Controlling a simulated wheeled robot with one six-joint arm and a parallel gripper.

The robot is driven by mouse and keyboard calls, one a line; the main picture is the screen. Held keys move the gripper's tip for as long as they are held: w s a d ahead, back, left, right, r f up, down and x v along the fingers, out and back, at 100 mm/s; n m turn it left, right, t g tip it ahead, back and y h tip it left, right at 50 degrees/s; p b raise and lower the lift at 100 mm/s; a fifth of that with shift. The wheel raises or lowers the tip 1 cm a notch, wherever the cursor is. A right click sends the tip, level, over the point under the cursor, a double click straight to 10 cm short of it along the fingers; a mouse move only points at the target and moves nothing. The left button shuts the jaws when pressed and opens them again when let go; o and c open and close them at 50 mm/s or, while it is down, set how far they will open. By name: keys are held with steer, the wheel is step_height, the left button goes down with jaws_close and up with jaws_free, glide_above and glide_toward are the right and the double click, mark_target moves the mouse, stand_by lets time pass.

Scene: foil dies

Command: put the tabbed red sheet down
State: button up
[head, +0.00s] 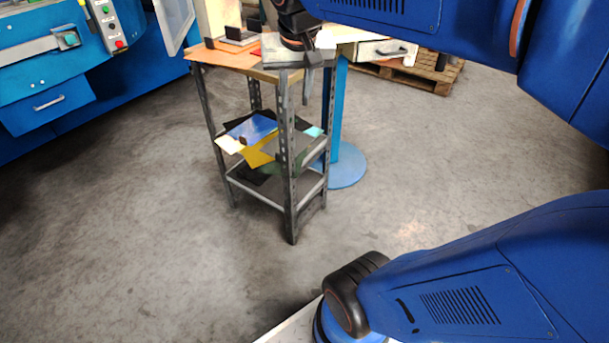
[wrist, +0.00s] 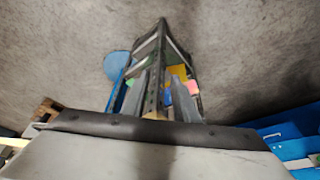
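A small red patch (head: 256,52) shows on the rack's top beside my gripper; most of it is hidden, and I cannot make out a tab. My gripper (head: 306,84) is at the front right corner of the rack's top, pointing down, with a grey flat part across it. Its fingers are partly hidden, and I cannot tell whether they are apart or hold a sheet. In the wrist view a large pale surface with a dark edge fills the bottom, and no red sheet can be made out clearly.
The metal rack (head: 286,160) has an orange-brown top (head: 222,60) with a dark block and plates at the back. Its lower shelf holds several overlapping sheets, including a blue sheet (head: 252,128). A blue post stands behind. Open floor lies in front.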

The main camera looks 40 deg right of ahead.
steer(key=s+a+f+n+t+y, duration=0.1)
steer(key=s+a+f+n, duration=0.4)
steer(key=s+f, duration=0.7)
steer(key=shift+a+f+y, duration=0.3)
steer(key=shift+a+f, duration=0.1)
steer(key=shift+a, duration=0.15)
